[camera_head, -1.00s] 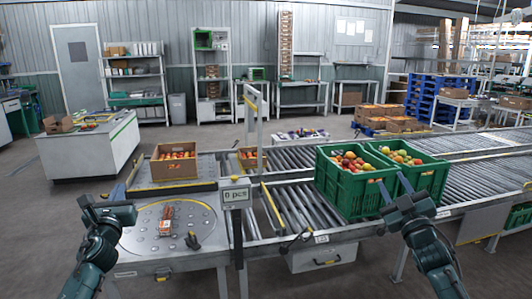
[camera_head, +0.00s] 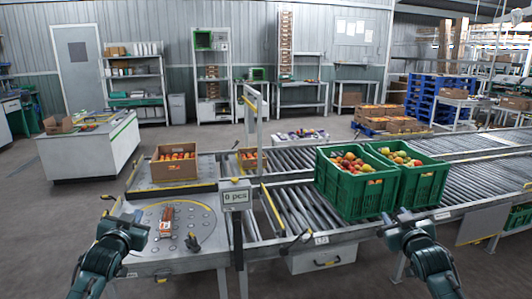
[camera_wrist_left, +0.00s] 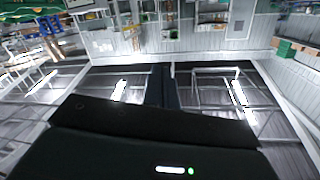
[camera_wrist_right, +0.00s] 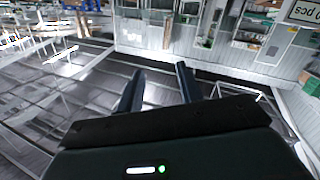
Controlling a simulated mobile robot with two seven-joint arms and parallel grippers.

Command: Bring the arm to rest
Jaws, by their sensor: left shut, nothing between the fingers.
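My left gripper (camera_head: 120,222) is in front of the round perforated plate's left side in the head view. In the left wrist view its two dark fingers (camera_wrist_left: 166,88) stand close together, shut and empty. My right gripper (camera_head: 403,217) is in front of the conveyor, below the right green crate. In the right wrist view its fingers (camera_wrist_right: 160,88) stand apart with nothing between them. Both arms come up from the bottom of the head view, held low and apart.
The packing table with the round plate (camera_head: 153,244) carries a small reddish-brown item (camera_head: 167,222) and a dark handle (camera_head: 193,241). A counter display (camera_head: 236,197) stands beside it. A cardboard box (camera_head: 174,171) of tomatoes stands behind.

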